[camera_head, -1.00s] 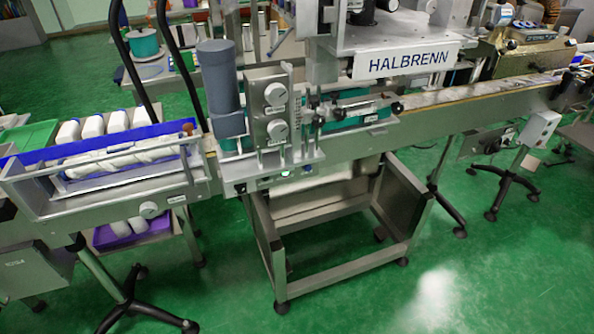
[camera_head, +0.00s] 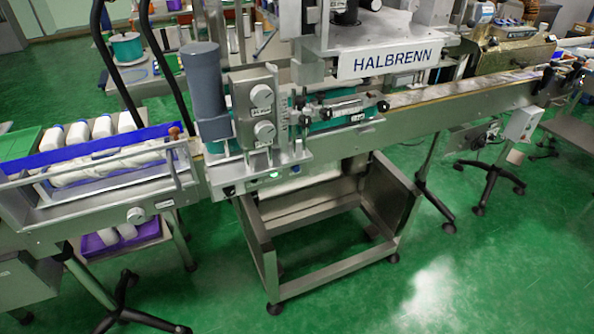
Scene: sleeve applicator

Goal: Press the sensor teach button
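The sleeve applicator machine stands in the middle, with a white HALBRENN sign (camera_head: 396,60) on its upper housing. A plate with two round grey knobs (camera_head: 262,96) is mounted beside a grey motor cylinder (camera_head: 205,82). Below the knobs, a small green-lit spot (camera_head: 275,175) shows on the front rail of the conveyor. Small clamps and sensor-like parts (camera_head: 307,121) sit along the rail to the right of the knobs. The teach button is too small to identify for certain. Neither of my grippers is in view.
A metal infeed trough (camera_head: 100,180) with white bottles and a blue guide is at the left. The conveyor (camera_head: 450,108) runs to the upper right. A steel stand frame (camera_head: 330,262) is below the machine. Green floor (camera_head: 480,285) is open at the front right.

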